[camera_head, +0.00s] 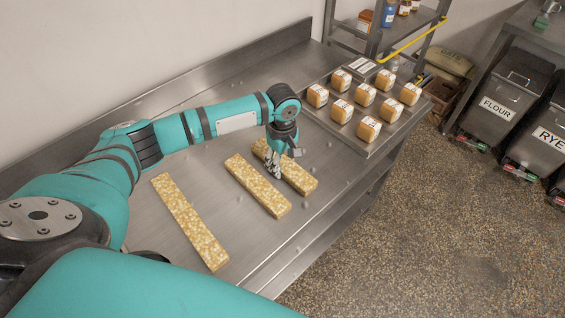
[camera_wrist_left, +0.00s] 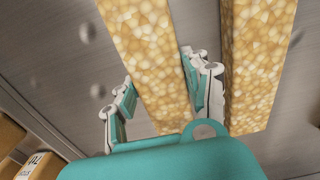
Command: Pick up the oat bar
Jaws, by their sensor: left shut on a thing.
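Three long, pale golden oat bars lie roughly side by side on a steel counter in the head view. One bar (camera_head: 190,222) is at the left, one (camera_head: 257,186) in the middle and one (camera_head: 301,179) at the right, nearest the loaf tray. My left gripper (camera_head: 285,160) reaches down over the right bar, one finger on each side, and is shut on it. In the left wrist view the held bar (camera_wrist_left: 150,45) runs between the fingers. The middle bar (camera_wrist_left: 258,65) lies close beside the inner finger. The gripper hides part of the held bar. My right gripper is not in view.
A metal tray (camera_head: 318,118) with several wrapped loaves stands on the steel counter (camera_head: 150,245) beyond the bars. A wall rises behind. A shelf rack (camera_head: 372,45) is at the far end. Flour (camera_head: 505,90) and rye (camera_head: 545,140) bins stand across the floor.

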